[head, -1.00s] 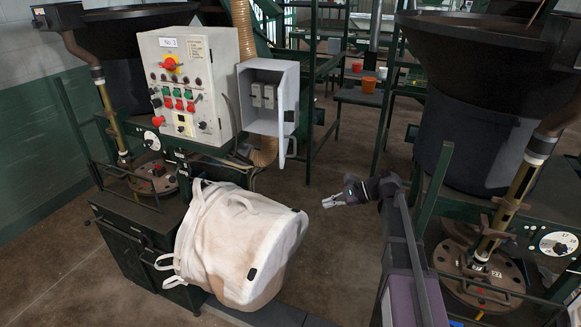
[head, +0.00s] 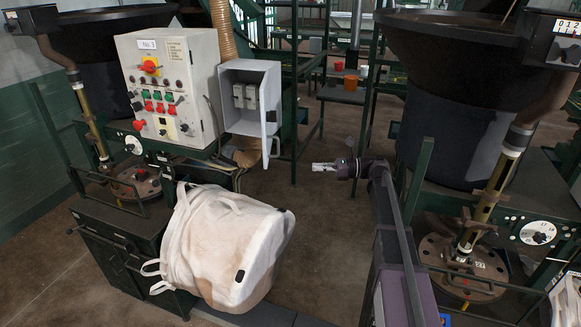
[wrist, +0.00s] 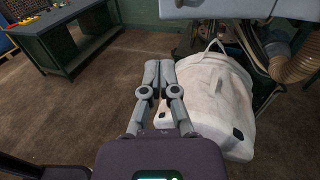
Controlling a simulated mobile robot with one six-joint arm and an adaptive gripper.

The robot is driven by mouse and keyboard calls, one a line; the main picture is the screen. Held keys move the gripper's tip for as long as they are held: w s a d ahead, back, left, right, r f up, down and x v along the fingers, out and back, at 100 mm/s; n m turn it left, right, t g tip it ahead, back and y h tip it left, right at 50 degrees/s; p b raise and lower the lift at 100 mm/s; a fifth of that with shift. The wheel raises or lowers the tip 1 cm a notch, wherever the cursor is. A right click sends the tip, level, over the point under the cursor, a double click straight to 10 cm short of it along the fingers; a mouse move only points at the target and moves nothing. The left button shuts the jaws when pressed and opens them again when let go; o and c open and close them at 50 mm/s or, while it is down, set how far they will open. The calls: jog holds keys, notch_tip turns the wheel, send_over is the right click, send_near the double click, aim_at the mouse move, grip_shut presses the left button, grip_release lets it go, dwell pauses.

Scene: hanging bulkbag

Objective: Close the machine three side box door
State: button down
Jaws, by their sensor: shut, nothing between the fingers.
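The side box (head: 231,96) is a grey open-fronted box on the right side of the machine's control cabinet marked No 3 (head: 195,75). Pale switch blocks show inside it. Its door (head: 270,105) stands open on the right side, swung out toward me, with a pale handle-like strip at its lower edge. My gripper (head: 314,167) is shut and empty, to the right of and lower than the door in the picture, apart from it, pointing left. In the wrist view the closed fingers (wrist: 158,64) touch nothing. A grey panel edge (wrist: 222,9) shows at the top, its identity unclear.
A ribbed hose (head: 222,30) runs behind the box. Floor between bag and hopper looks clear.

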aim_at(267, 166)
jog(key=a, duration=1.4)
jog(key=shift+w, duration=0.2)
jog(key=shift+d+t, duration=0.1)
jog(key=shift+t, duration=0.2)
